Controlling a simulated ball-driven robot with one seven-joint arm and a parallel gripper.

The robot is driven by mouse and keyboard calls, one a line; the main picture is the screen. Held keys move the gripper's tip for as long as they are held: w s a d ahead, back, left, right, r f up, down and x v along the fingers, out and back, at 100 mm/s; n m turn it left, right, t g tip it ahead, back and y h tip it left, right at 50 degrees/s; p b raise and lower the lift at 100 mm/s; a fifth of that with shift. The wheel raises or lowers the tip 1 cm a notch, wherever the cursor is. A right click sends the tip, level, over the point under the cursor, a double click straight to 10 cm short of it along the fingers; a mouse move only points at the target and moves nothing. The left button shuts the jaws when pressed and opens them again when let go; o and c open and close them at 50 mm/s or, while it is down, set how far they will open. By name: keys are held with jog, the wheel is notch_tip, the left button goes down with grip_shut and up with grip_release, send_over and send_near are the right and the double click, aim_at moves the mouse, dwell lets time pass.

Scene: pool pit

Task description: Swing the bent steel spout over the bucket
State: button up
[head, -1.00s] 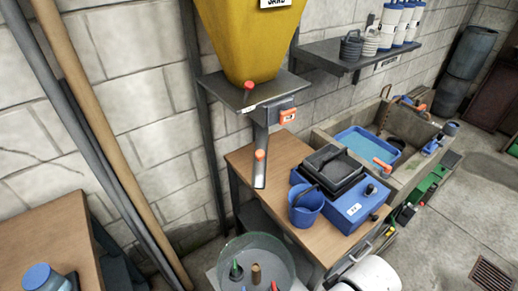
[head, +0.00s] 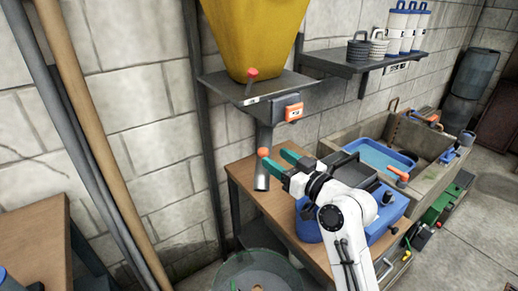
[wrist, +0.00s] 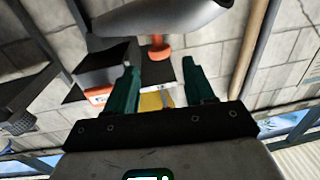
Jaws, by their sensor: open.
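The bent steel spout (head: 262,178) hangs as a grey tube below the yellow hopper (head: 250,40), with an orange knob (head: 264,152) on it. Its lower end is left of the bucket. My gripper (head: 275,160) is open and empty, its green fingers pointing left, close to the knob's right. In the wrist view the spout (wrist: 165,18) crosses the top and the knob (wrist: 158,47) shows between the open fingers (wrist: 160,82), seemingly beyond their tips; contact cannot be told. The blue bucket (head: 306,226) on the wooden bench is mostly hidden behind my arm.
A black tray (head: 350,170) and blue case (head: 392,212) crowd the bench (head: 245,178). A round glass tub (head: 245,272) stands in front.

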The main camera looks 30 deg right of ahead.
aim_at(264, 150)
jog(key=w, duration=0.5)
jog(key=w+a+p, duration=0.1)
jog(key=w, duration=0.2)
jog(key=shift+c, duration=0.4)
grip_shut()
jog(key=shift+r, duration=0.1)
